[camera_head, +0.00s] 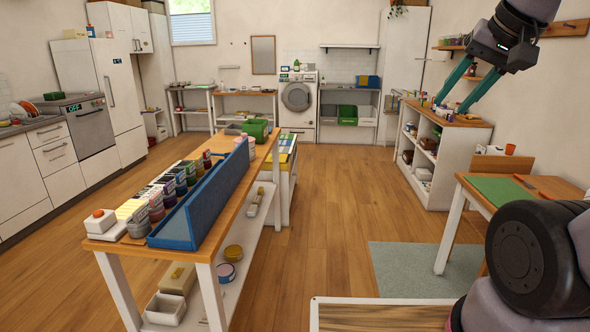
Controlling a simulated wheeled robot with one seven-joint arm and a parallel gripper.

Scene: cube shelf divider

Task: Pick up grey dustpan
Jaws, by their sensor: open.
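I cannot pick out a grey dustpan for certain in the head view; many of the items are small and far off. My gripper (450,106) is at the upper right, with its two teal fingers spread apart and pointing down and to the left. Nothing shows between the fingers. In the picture the fingertips overlap the top of the white cube shelf (440,183), which has a wooden top with small items on it. I cannot tell how far the gripper is from that shelf.
A long wooden-topped table (206,246) at left bears a blue trough (207,203), several containers and a green box (257,130). A small table (477,202) with a green mat stands at right. A grey-green rug (405,262) lies before it. The middle floor is clear.

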